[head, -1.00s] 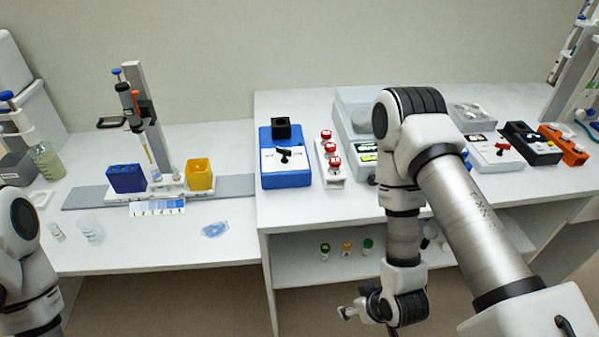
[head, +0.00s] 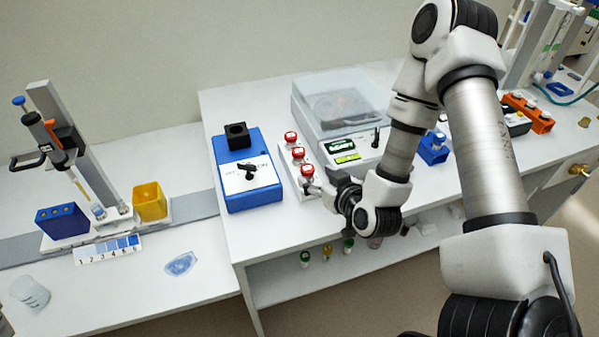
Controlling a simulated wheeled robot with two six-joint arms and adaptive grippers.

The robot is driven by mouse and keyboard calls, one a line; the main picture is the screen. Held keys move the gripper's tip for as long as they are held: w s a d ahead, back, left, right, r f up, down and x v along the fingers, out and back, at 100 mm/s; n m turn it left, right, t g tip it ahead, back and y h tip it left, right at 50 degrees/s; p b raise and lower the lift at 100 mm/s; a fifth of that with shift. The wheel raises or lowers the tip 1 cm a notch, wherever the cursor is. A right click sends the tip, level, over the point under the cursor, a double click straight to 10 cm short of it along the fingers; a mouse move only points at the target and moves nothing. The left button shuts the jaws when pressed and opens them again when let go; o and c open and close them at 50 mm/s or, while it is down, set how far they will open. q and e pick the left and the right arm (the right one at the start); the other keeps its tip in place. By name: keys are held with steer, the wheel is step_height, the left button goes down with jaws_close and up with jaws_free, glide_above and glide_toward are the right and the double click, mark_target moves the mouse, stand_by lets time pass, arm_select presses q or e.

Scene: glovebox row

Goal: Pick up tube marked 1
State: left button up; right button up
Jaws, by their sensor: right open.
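Three red-capped tubes stand in a row in a narrow white rack (head: 309,186) on the right bench: a far one (head: 291,138), a middle one (head: 298,153) and a near one (head: 307,170). Their caps carry small pale marks, too small for me to read, so I cannot tell which is marked 1. My right gripper (head: 313,188) is open and empty at the near end of the rack, close to the near tube. I cannot tell whether it touches the rack. My left gripper is out of view.
A blue device (head: 245,190) with a black block stands left of the rack. A balance-like instrument (head: 345,155) stands right of it. Small capped vials (head: 327,252) stand on the shelf below. A blue block (head: 433,152) stands farther right.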

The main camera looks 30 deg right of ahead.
mark_target(311, 174)
steer(key=shift+w, duration=0.25)
steer(key=x, duration=0.2)
steer(key=p+x, duration=0.1)
steer(key=x, duration=0.2)
steer(key=shift+w+f, duration=0.15)
steer(key=shift+f, duration=0.25)
steer(key=shift+r, duration=0.1)
steer(key=shift+s+r, duration=0.1)
steer(key=shift+s, duration=0.25)
steer(key=shift+c, duration=1.3)
steer(key=c, duration=0.6)
steer(key=shift+w, duration=0.1)
steer(key=shift+c, duration=1.3)
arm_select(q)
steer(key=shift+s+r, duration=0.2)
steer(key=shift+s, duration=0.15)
